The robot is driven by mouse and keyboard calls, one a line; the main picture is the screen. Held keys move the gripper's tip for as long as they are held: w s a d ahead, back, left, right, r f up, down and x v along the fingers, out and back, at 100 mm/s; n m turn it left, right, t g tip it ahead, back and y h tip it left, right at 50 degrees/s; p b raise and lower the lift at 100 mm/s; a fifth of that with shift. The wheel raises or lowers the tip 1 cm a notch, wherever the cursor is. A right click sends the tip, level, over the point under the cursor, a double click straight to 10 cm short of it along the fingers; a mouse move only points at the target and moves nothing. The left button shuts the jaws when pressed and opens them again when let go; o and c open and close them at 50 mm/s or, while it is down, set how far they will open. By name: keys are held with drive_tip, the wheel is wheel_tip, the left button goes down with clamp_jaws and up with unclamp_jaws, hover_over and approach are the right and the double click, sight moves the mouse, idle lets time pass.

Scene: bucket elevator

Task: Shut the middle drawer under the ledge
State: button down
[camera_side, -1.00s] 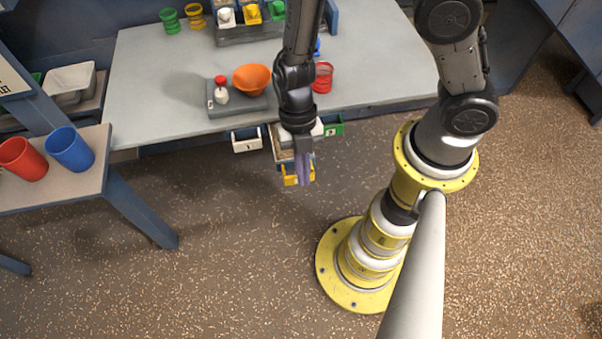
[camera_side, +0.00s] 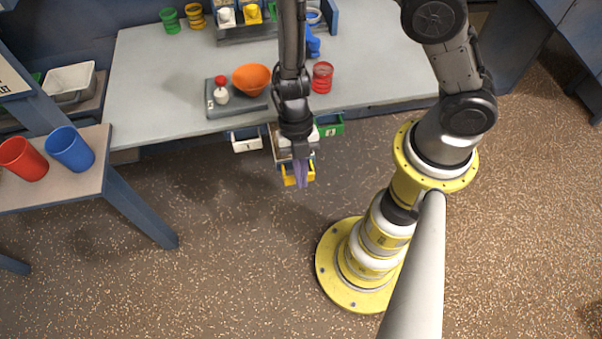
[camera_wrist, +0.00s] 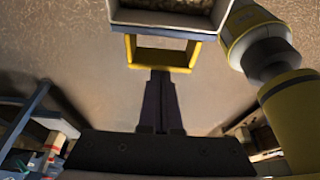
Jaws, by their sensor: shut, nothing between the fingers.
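The middle drawer stands pulled out below the ledge (camera_side: 170,85), between a white-fronted drawer (camera_side: 247,143) on the left and a green-fronted drawer (camera_side: 331,127) on the right. Its yellow front piece (camera_side: 291,179) shows beside my fingers in the side view. In the wrist view the drawer (camera_wrist: 165,19) is at the top, with grainy contents and a yellow frame-like handle (camera_wrist: 131,50). My gripper (camera_side: 303,186) is shut and empty, at the yellow piece. Its fingertips (camera_wrist: 160,72) overlap the handle's lower edge in the wrist view; I cannot tell whether they touch it.
An orange bowl (camera_side: 251,79) and a red-capped bottle (camera_side: 220,90) are on a grey pad on the ledge. A red cup-like container (camera_side: 322,77) is to the right. A side table (camera_side: 85,190) with red and blue cups is at left.

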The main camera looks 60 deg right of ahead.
idle(0.3)
drive_tip(key=w+d, duration=0.9)
drive_tip(key=shift+w+d, duration=0.1)
drive_tip(key=shift+w, duration=0.05)
